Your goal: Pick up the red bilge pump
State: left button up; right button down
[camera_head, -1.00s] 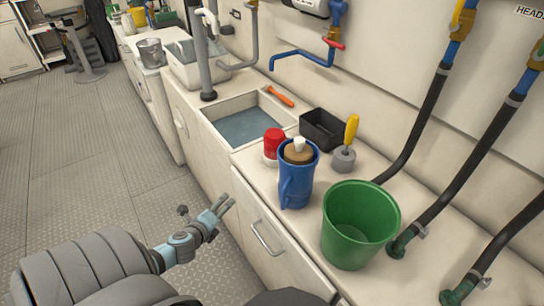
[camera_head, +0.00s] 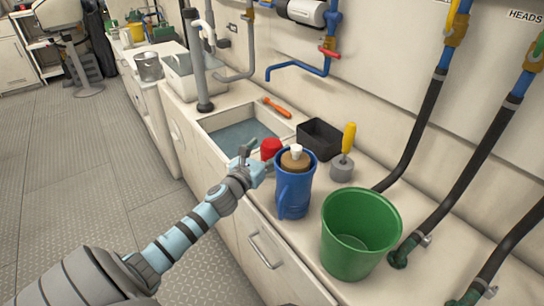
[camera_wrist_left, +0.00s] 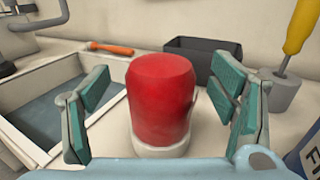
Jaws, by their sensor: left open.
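The red bilge pump (camera_head: 270,149) has a red cylindrical top on a white base and stands upright on the counter, left of the blue jug. My left gripper (camera_head: 252,165) is in front of it and hides its lower part in the head view. In the left wrist view, the red pump (camera_wrist_left: 161,98) stands between the two spread fingers of the open left gripper (camera_wrist_left: 160,115). Gaps show between the pump and both fingers. My right gripper is not in view.
A blue jug (camera_head: 293,188) with a brown and white top stands close on the right. A sink (camera_head: 205,118) with an orange-handled tool (camera_head: 276,108) lies behind left.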

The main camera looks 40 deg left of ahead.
pick_arm(q)
jog(key=shift+w+a+f, duration=0.1)
jog(key=shift+w, duration=0.95)
jog(key=shift+s, duration=0.1)
jog(key=c, duration=1.6)
